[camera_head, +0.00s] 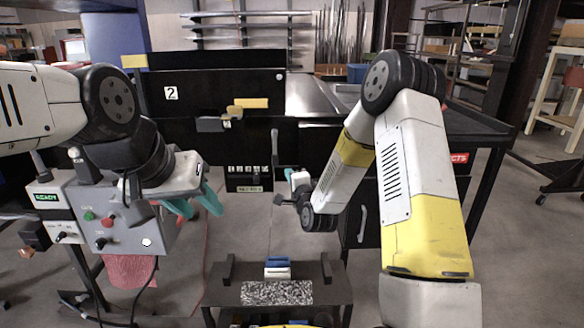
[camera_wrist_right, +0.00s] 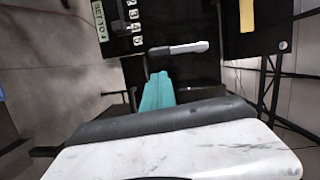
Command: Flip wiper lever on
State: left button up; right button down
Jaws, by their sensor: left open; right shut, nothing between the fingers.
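A grey lever (camera_head: 275,147) stands upright on the black conveyor front, just right of a small panel of switches (camera_head: 246,177). I take it as the wiper lever; no label on it is readable. In the right wrist view the lever (camera_wrist_right: 178,48) lies just beyond my right fingertips, with a visible gap. My right gripper (camera_head: 290,174) is shut and empty, below and slightly right of the lever in the head view; its teal fingers show together in the wrist view (camera_wrist_right: 159,90). My left gripper (camera_head: 198,207) is open and empty at the left, beside a grey control box.
The grey control box (camera_head: 120,225) with buttons stands at the left. A low black table (camera_head: 320,296) in front holds a blue and white block (camera_head: 278,268) and a speckled plate (camera_head: 277,293). Another grey handle (camera_head: 362,223) is on the front at the right.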

aim_at(275, 148)
jog(key=shift+s+d+f+m+t+h, duration=0.1)
jog(key=shift+d+f+m+t+h, duration=0.2)
jog(key=shift+f+m, duration=0.2)
jog(key=shift+a, duration=0.1)
jog(key=x, duration=1)
jog(key=shift+a, duration=0.1)
